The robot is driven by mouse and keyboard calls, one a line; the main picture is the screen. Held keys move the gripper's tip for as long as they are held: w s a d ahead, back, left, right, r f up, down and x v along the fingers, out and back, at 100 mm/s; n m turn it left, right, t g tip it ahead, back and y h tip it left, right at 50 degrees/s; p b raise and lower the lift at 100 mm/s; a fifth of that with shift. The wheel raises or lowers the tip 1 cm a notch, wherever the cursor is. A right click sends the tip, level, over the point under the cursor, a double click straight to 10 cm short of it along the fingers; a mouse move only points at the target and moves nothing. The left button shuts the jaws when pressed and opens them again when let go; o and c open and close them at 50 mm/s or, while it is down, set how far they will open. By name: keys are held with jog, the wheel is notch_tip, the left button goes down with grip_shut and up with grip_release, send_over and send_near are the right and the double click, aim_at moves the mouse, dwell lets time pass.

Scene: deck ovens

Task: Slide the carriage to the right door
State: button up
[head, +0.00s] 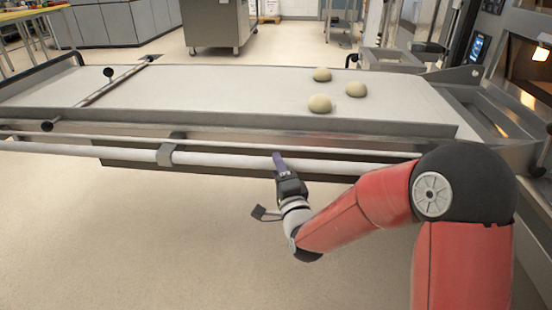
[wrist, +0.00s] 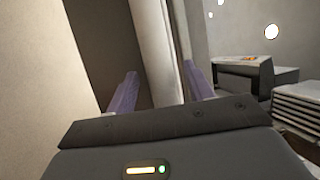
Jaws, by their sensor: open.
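The carriage (head: 200,118) is a long, flat loader with a pale belt and a metal front edge, spanning the head view. A white round bar (head: 225,159) runs along its front side, with a grey bracket on it. My gripper (head: 278,159) is at this bar, right of the bracket. In the wrist view my gripper (wrist: 163,86) is open, with purple fingers on either side of the pale bar (wrist: 160,50); I cannot tell whether they touch it. An oven opening (head: 541,54), lit from inside, shows at the right edge; the right door cannot be told apart clearly.
Three dough balls (head: 320,103) lie on the belt, right of its middle. A dark-knobbed crossbar (head: 115,82) lies across the belt's left part. The floor (head: 120,240) in front is clear. Grey cabinets (head: 115,22) and a wheeled steel unit (head: 218,22) stand behind.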

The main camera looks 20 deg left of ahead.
jog(key=shift+x, duration=1.95)
grip_shut()
